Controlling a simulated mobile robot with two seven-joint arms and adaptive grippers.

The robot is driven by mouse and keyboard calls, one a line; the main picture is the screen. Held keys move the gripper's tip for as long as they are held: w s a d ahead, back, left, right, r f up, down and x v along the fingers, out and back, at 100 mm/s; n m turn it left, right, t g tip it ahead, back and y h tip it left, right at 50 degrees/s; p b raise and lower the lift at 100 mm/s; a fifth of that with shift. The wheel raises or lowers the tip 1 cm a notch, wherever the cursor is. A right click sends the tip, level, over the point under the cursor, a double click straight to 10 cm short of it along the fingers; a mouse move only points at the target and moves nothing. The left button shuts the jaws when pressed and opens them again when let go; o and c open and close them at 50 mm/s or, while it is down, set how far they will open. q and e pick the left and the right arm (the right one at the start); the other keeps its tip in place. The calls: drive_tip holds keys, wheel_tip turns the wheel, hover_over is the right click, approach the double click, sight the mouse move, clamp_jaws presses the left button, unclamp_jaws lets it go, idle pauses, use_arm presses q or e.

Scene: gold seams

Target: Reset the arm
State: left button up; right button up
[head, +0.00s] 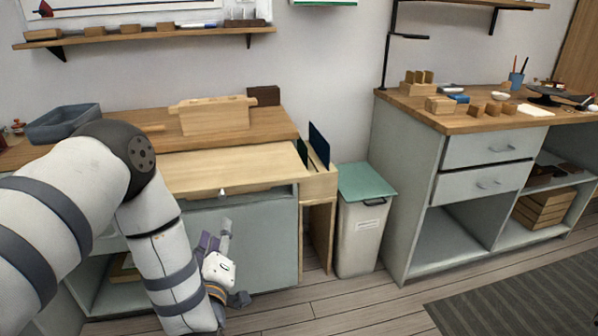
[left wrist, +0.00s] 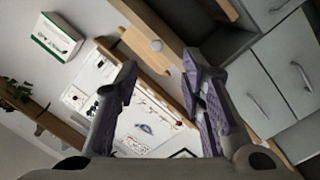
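My left arm comes in from the left in the head view and bends down. Its left gripper (head: 222,240) hangs low in front of the grey front of the left workbench (head: 265,240), below a pale wooden drawer or tray (head: 225,168) with a small knob (head: 222,191). In the left wrist view the left gripper (left wrist: 162,65) has its two purple-padded fingers spread apart, with nothing held between them. My right gripper is in neither view.
A bin with a green lid (head: 367,182) stands between the left workbench and the right workbench (head: 410,190). A blue-grey tray (head: 65,124) and a wooden block (head: 213,116) sit on the left bench. A wall shelf (head: 150,36) runs above. Open floor (head: 365,305) lies in front.

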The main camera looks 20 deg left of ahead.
use_arm(q)
drive_tip(key=s+d+f+m+g+h+p, duration=0.1)
drive_tip(key=s+d+f+m+g+h, duration=0.3)
drive_tip(key=s+f, duration=0.55)
drive_tip(key=s+d+f+m+g+h+p, duration=0.1)
drive_tip(key=s+d+f+m+g+h, duration=0.35)
drive_tip(key=s+f, duration=0.45)
drive_tip(key=s+r+m+g, duration=0.1)
drive_tip(key=s+m+g, duration=0.4)
drive_tip(key=s, duration=1.9)
drive_tip(key=g+y, duration=0.1)
drive_tip(key=g, duration=0.4)
drive_tip(key=shift+d, duration=0.35)
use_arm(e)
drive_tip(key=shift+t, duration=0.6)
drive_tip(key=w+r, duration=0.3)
